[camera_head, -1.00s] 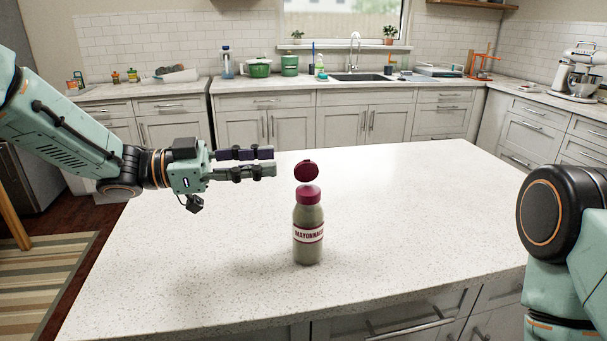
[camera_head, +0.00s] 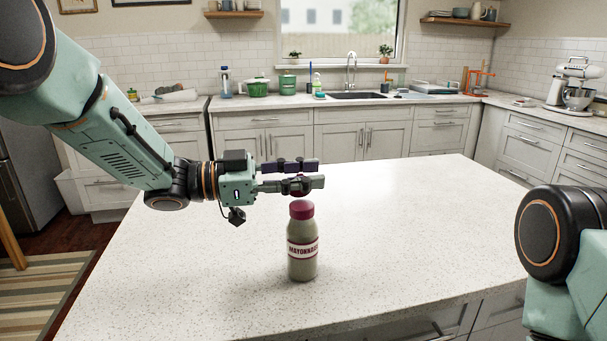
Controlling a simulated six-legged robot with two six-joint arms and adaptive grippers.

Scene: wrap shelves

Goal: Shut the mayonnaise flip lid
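The mayonnaise bottle (camera_head: 302,257) stands upright on the white counter, with a dark red cap (camera_head: 302,210) and a red-and-white label. Its round dark red flip lid (camera_head: 300,184) is open, raised above the cap, and partly hidden at the fingers. My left gripper (camera_head: 318,173) reaches in from the left at lid height, its fingers level and pointing right across the lid. A narrow gap shows between the fingers. I cannot tell whether they touch the lid. My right gripper is out of view; only part of my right arm shows at the right edge.
The white countertop (camera_head: 420,220) is clear around the bottle. Its front edge runs below the bottle, above the drawers. Far behind stand a back counter with a sink (camera_head: 358,96), a green pot (camera_head: 258,87) and a stand mixer (camera_head: 574,85).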

